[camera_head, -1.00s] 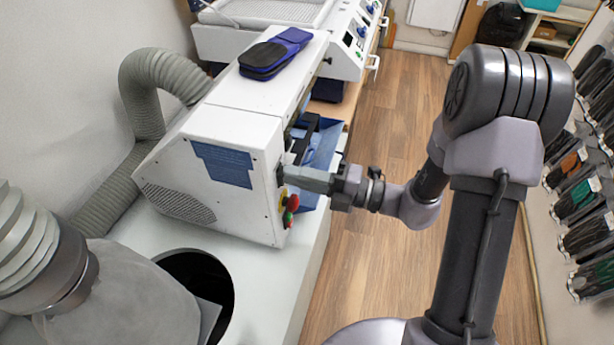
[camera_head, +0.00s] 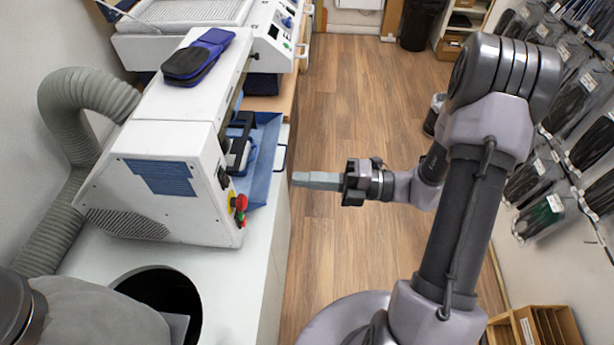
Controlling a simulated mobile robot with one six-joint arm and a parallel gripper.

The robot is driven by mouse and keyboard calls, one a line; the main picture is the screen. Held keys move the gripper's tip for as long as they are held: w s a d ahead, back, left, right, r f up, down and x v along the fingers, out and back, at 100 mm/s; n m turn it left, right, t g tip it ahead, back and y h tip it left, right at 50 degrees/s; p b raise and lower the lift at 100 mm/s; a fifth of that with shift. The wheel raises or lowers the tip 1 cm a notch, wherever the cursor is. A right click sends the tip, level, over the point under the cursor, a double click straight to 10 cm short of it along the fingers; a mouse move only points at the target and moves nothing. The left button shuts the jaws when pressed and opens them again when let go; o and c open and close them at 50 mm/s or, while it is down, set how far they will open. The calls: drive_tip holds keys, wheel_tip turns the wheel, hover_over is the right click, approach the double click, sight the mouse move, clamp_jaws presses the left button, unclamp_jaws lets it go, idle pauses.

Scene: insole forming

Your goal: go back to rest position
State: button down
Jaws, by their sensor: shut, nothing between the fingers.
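My gripper (camera_head: 300,179) is shut and empty. It points left from my arm, over the wood floor just off the right edge of the white bench. It is apart from the white machine (camera_head: 160,190), which has a blue vent, a red button (camera_head: 239,202) and a yellow ring on its right face. A blue tray (camera_head: 266,150) sticks out of the machine's right side, left of and behind the gripper in the picture.
Blue-black insoles (camera_head: 198,57) lie on top of the machine. A second white machine (camera_head: 200,22) stands behind. The bench (camera_head: 240,275) has a round dark hole in front. Packaged insoles (camera_head: 548,215) hang on the right wall.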

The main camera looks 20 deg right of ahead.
idle(0.3)
drive_tip(key=s+a+f+n+g+h+b, duration=0.25)
drive_tip(key=s+n+g+h+b, duration=0.35)
drive_tip(key=n, duration=0.6)
drive_tip(key=s+a+f+n+g+h+b, duration=0.1)
drive_tip(key=s+a+n+h+b, duration=0.25)
drive_tip(key=s+n, duration=0.55)
drive_tip(key=d+r+n+t+h+b, duration=0.1)
drive_tip(key=n+t+h, duration=0.1)
drive_tip(key=n, duration=0.3)
drive_tip(key=w+d+n+t+h+b, duration=0.1)
drive_tip(key=d+n+t, duration=0.1)
drive_tip(key=n, duration=0.3)
drive_tip(key=d+r+n+t+h+b, duration=0.1)
drive_tip(key=n+t+h, duration=0.1)
drive_tip(key=n, duration=0.2)
drive_tip(key=shift+w+d+r+n+t+h+b, duration=0.15)
drive_tip(key=shift+d+r+n+t+h+b, duration=0.15)
drive_tip(key=shift+d+n+h, duration=0.1)
